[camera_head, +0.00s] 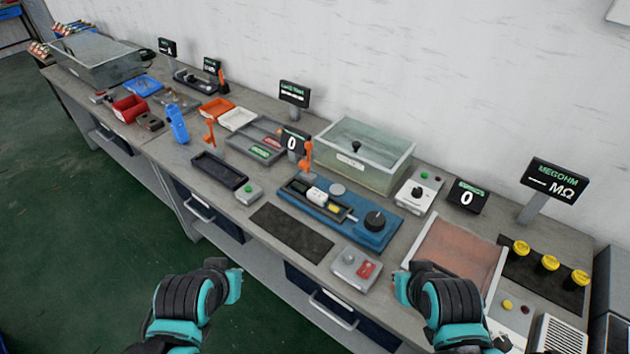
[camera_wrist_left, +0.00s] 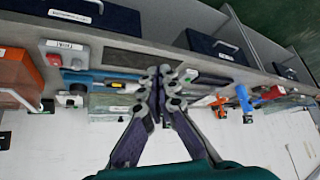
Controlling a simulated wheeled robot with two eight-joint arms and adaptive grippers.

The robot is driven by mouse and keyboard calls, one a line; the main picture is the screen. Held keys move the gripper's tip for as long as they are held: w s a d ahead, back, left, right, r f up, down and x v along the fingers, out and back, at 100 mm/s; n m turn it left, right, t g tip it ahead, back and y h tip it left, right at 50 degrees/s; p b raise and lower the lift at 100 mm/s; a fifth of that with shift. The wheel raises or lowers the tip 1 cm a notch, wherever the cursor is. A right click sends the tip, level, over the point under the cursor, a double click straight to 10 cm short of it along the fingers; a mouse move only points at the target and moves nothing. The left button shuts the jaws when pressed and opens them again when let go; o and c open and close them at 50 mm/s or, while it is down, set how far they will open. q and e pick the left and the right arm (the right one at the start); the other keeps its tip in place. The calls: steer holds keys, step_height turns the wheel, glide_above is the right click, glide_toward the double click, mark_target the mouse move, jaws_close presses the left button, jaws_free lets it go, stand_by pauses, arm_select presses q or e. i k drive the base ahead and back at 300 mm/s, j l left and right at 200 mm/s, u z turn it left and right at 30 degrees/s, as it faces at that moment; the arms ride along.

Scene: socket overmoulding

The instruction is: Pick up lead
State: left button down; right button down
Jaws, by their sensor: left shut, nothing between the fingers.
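I cannot make out a lead with certainty in either view. The black tray (camera_head: 219,170) on the bench looks empty. A blue fixture (camera_head: 340,215) holds a white piece and a yellow piece in its slot. My left gripper (camera_head: 236,272) is in front of the bench's near edge, apart from everything. In the left wrist view its fingers (camera_wrist_left: 160,75) are shut together with nothing between them. My right gripper (camera_head: 412,272) is by the bench's near edge, left of the reddish-brown panel; its fingers are too hidden to judge.
A dark mat (camera_head: 290,233) lies clear on the bench. Around it stand a box with a red button (camera_head: 355,268), a clear-walled tank (camera_head: 364,155), an orange clamp (camera_head: 306,158) and a grey tray (camera_head: 256,139). Yellow-capped posts (camera_head: 547,263) stand at the right.

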mark_target(316, 196)
steer(key=j+z, duration=0.1)
steer(key=z, duration=0.3)
steer(key=i+j+z, duration=0.1)
steer(key=z, duration=0.35)
steer(key=j+z, duration=0.15)
steer(key=z, duration=0.25)
steer(key=j+z, duration=0.15)
steer(key=z, duration=0.25)
steer(key=j+z, duration=0.15)
steer(key=j, duration=0.3)
steer(key=k+j+z, duration=0.15)
steer(key=j, duration=0.3)
steer(key=j+z, duration=0.15)
steer(key=j, duration=0.3)
steer(key=k+j+z, duration=0.15)
steer(key=j, duration=0.25)
